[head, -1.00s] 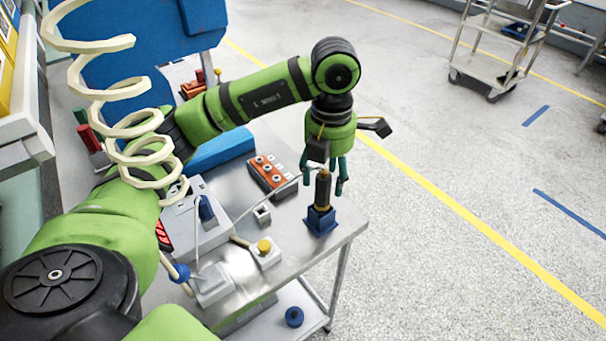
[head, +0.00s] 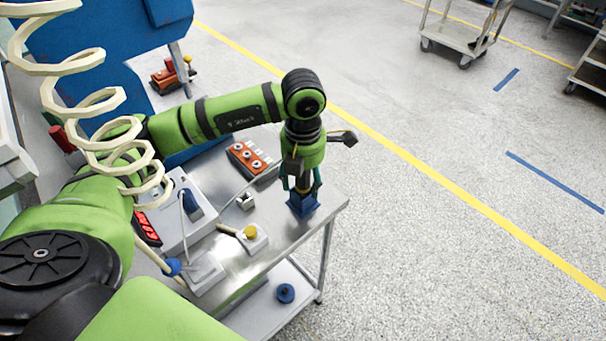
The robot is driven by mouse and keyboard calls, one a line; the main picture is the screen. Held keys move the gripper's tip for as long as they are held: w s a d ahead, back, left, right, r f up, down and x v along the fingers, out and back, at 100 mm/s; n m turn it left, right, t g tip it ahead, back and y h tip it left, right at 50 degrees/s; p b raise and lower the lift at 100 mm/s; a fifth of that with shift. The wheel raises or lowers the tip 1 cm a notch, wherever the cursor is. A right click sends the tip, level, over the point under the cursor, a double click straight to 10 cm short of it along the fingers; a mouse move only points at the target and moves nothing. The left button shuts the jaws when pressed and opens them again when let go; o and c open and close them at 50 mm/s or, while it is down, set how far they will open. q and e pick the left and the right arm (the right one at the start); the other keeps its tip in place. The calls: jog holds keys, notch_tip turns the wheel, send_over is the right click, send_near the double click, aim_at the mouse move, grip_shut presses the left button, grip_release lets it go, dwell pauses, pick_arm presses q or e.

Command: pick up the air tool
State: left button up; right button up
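The air tool (head: 303,187), a dark and tan upright cylinder, stands in a blue holder (head: 302,206) at the bench's right corner. My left gripper (head: 303,185) points straight down over it. Its teal fingers are spread to either side of the tool's upper part, and the fingers look apart from it. The gripper hides the tool's top. My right gripper is not in view.
The metal bench (head: 275,228) holds an orange block with round knobs (head: 249,158), a yellow-knobbed box (head: 250,233) and a grey unit (head: 176,220). A cream coiled hose (head: 95,103) hangs at left.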

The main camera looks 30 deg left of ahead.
pick_arm(q)
grip_shut()
jog(key=shift+r, duration=0.15)
